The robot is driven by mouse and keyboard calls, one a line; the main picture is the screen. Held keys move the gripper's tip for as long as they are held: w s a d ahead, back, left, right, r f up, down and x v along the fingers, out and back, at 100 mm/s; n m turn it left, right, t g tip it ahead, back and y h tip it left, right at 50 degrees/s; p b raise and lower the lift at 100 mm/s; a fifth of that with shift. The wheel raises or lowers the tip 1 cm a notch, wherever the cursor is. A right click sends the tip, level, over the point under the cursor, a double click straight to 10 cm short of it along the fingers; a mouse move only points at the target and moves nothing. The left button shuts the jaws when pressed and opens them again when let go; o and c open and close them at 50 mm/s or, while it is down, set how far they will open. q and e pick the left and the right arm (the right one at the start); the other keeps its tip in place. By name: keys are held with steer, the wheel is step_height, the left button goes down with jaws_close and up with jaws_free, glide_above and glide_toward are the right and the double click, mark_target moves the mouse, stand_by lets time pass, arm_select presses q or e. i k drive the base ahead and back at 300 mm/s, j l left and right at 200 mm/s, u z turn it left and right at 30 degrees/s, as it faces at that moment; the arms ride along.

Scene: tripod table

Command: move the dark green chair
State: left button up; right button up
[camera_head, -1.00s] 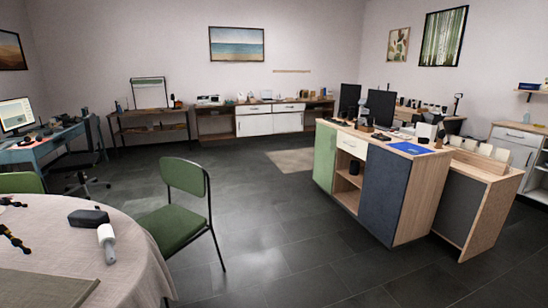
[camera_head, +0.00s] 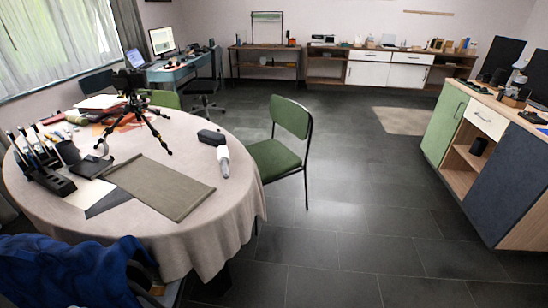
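A dark green chair (camera_head: 277,157) with thin black legs stands at the right side of the round table, its seat edge close to the tablecloth. Its backrest (camera_head: 290,117) faces away from the table. Part of the seat and some legs are hidden by the table. A second green chair (camera_head: 163,98) shows partly behind the table, mostly hidden. Neither of my grippers is in view.
The round table (camera_head: 207,245) has a pale cloth and carries a small tripod (camera_head: 137,110), a grey mat (camera_head: 157,185) and a white-and-black tool (camera_head: 223,160). A blue item (camera_head: 75,270) is at lower left. A cabinet (camera_head: 490,150) stands right. Open dark floor (camera_head: 350,180) lies between.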

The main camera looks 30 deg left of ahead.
mark_target(273, 160)
steer(key=i+u, duration=0.1)
steer(key=i, duration=5.95)
steer(key=l, duration=0.1)
